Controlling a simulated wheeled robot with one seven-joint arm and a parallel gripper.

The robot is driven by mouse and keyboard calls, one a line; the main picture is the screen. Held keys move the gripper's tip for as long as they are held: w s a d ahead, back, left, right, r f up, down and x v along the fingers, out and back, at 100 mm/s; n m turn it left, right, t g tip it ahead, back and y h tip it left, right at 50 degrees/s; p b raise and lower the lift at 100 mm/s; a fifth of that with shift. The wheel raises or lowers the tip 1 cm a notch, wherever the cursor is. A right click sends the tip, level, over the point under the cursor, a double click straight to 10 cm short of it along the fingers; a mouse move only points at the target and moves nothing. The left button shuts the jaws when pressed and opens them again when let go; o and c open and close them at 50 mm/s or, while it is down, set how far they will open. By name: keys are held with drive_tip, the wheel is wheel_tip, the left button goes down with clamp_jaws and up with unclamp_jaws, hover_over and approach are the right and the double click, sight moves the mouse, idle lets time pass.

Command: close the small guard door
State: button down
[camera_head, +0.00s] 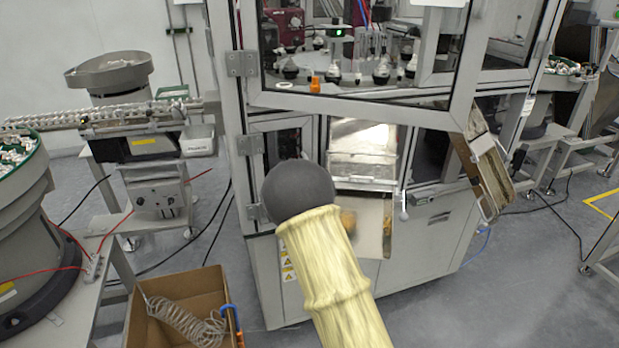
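The cell's lower front has a small framed guard door (283,124) under the large upper window. A small white knob or handle (404,214) stands at that panel's right. My arm covers much of this area, so I cannot tell how far the door is open. My arm, with a dark round joint and a yellow sleeve, reaches up in front of it. My gripper's fingers do not show, and I cannot see any contact with the door.
A large framed window door (359,104) hangs above. A tilted metal-framed panel (486,170) sticks out at the cell's right. A cardboard box (172,308) with coiled tubing stands on the floor at lower left. Feeder bowls (108,72) are at left.

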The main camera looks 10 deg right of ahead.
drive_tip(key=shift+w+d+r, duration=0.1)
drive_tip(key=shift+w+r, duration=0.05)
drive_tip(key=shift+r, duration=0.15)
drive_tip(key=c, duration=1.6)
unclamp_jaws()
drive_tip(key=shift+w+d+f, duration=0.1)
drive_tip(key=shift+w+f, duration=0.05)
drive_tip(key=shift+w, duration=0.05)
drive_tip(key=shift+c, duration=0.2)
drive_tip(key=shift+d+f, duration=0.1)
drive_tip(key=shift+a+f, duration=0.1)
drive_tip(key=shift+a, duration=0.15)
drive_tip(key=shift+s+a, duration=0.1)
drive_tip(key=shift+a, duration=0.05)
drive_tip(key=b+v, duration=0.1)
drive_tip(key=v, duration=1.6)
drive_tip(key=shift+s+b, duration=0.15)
drive_tip(key=shift+b, duration=0.15)
